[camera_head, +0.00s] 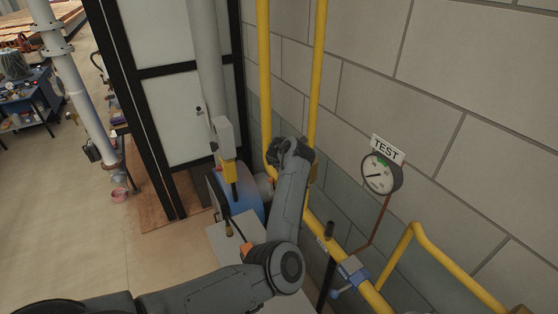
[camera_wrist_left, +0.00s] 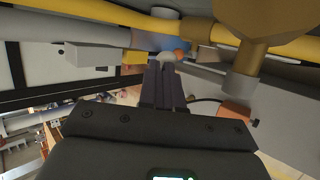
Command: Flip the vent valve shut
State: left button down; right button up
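A blue valve body (camera_head: 352,270) sits on the yellow pipe in the lower right of the head view, with a small blue handle beside it. I cannot tell whether this is the vent valve. My left arm comes in from the lower left and bends up toward the wall pipes; its wrist hides the gripper in the head view. In the left wrist view my left gripper (camera_wrist_left: 165,75) has its dark fingers together, with nothing visible between them. Just past the fingertips are a small pale round part, an orange part (camera_wrist_left: 180,53) and a bluish body (camera_wrist_left: 155,42) by a yellow pipe.
A round gauge (camera_head: 381,174) under a TEST sign (camera_head: 388,149) hangs on the block wall. Yellow pipes (camera_head: 316,70) run up the wall and along its lower part. A blue box (camera_head: 240,195) stands behind my wrist. Open floor lies at left.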

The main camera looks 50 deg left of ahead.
pick_arm(q)
jog(key=shift+s+f, duration=0.1)
jog(key=shift+f, duration=0.1)
jog(key=a+r+p+v, duration=0.1)
jog(key=a+r+v, duration=0.1)
jog(key=v, duration=1.2)
jog(key=shift+w+a, duration=0.2)
jog(key=shift+w, duration=0.05)
